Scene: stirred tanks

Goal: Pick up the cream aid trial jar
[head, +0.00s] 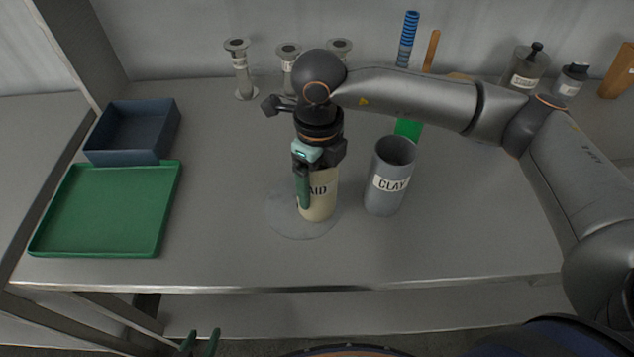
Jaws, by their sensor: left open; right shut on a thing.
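The cream aid trial jar (322,203) stands upright over a round grey disc (287,226) in the middle of the table. Its label shows "AID", partly covered by a finger. My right gripper (313,190) comes down from above and is shut on the jar, hiding its top. I cannot tell whether the jar touches the disc. My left gripper (200,343) is open and empty at the bottom edge, below the table's front edge; only its green fingertips show.
A grey jar labelled "CLAY" (384,199) stands close to the right of the cream jar. A green tray (168,215) and a blue bin (171,127) are on the left. Several metal stands (242,75) and bottles (528,70) line the back. The front right of the table is clear.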

